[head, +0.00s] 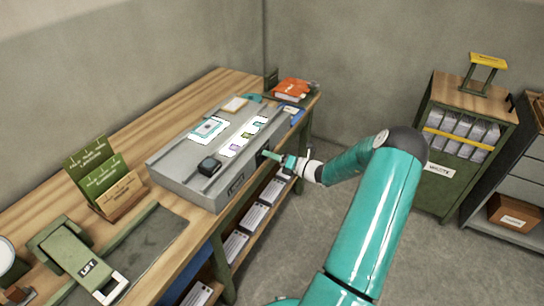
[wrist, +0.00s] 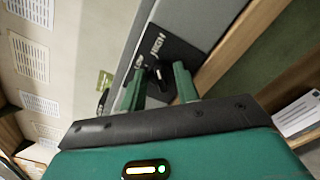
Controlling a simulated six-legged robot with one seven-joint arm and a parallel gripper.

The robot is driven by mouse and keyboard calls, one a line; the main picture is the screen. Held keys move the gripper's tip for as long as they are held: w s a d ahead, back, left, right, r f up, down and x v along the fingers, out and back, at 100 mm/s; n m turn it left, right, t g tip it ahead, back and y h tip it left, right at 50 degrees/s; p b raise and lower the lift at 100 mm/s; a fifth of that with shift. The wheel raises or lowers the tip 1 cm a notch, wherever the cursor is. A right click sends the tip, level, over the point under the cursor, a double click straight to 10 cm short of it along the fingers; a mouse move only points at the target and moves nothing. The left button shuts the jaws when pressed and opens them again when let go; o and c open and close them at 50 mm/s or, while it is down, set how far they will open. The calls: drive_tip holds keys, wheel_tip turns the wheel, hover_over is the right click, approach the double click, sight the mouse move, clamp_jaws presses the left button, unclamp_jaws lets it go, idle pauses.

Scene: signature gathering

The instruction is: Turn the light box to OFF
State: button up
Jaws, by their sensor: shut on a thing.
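The light box (head: 185,178) is a long grey case on the wooden workbench, with sheets and small coloured cards on top. A black switch panel (head: 261,157) is on its front side; it also shows in the wrist view (wrist: 182,55) with lettering that seems to read HIGH. A small dark knob (wrist: 160,73) sits on the panel. My gripper (head: 269,155) is at the panel, its two green fingers on either side of the knob in the wrist view (wrist: 160,84), shut on it. The fingers partly hide the knob, so its exact setting is unclear.
A green card stand (head: 100,178), a green LIFT device (head: 82,262) and an orange book (head: 291,89) are on the workbench (head: 115,140). Paper stacks (head: 236,246) fill the shelf below. A green cabinet (head: 445,180) stands right; the floor between is clear.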

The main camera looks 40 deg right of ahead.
drive_tip(key=shift+n, duration=0.3)
drive_tip(key=n, duration=1.9)
drive_tip(key=shift+s+a+f, duration=0.1)
drive_tip(key=shift+s+a, duration=0.15)
drive_tip(key=shift+a, duration=0.15)
drive_tip(key=o, duration=0.9)
drive_tip(key=shift+o, duration=0.2)
drive_tip(key=v, duration=1.3)
drive_tip(key=shift+s, duration=0.35)
